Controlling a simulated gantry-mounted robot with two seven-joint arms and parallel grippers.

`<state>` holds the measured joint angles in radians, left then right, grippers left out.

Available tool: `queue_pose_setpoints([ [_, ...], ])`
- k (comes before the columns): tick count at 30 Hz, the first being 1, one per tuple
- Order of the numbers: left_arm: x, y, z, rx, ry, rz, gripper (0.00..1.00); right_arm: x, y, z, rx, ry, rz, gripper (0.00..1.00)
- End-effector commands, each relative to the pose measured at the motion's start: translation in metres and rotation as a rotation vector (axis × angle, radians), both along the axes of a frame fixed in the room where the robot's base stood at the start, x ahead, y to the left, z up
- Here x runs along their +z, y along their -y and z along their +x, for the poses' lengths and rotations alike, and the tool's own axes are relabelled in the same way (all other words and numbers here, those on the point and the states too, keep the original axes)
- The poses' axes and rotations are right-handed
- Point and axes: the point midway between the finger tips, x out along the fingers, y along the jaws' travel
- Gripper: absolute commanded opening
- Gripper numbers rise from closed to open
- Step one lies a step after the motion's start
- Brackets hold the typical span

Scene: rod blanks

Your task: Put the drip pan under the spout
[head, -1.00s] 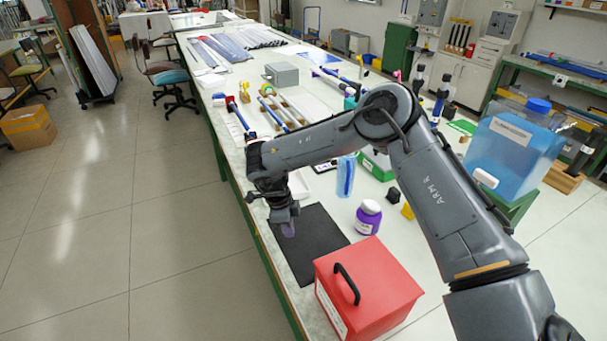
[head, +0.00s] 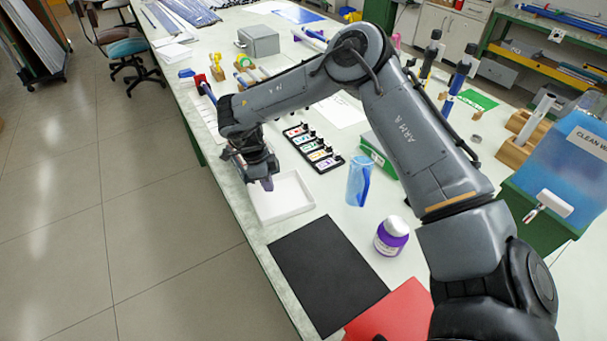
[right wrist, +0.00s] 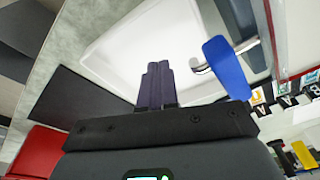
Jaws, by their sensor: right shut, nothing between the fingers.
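The drip pan looks to be the shallow white tray (head: 300,209) on the bench, beyond the black mat. It also fills the upper part of the right wrist view (right wrist: 118,62). My right gripper (head: 267,184) is shut and empty at the tray's left side, its fingers pointing down. Its dark fingers (right wrist: 157,84) show against the tray in the wrist view; I cannot tell whether they touch it. The white spout (head: 552,203) is on the front of the blue water tank (head: 583,150) at right, over a green stand. My left gripper is not in view.
A blue clear bottle (head: 359,182), green box (head: 375,151) and black label rack (head: 313,149) stand right of the tray. A blue flat piece (right wrist: 225,68) shows in the wrist view.

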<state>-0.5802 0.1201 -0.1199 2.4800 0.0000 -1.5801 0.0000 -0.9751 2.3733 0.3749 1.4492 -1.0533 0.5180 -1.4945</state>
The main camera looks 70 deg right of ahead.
Motion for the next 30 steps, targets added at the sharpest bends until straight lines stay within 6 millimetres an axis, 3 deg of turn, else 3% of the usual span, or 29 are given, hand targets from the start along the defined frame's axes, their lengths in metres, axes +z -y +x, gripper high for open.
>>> queue_pose_setpoints([
  [8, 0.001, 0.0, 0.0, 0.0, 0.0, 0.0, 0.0, 0.0, 0.012, -0.026, -0.002, 0.001, 0.003, 0.0],
  [21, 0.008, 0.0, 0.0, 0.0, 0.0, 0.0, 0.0, 0.002, 0.045, -0.095, -0.003, 0.003, 0.004, 0.0],
  [25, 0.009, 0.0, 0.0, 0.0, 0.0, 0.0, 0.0, 0.001, 0.05, -0.108, -0.001, 0.002, 0.003, 0.0],
  [30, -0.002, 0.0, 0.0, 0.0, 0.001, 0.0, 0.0, -0.015, 0.051, -0.108, 0.001, 0.0, -0.002, 0.0],
])
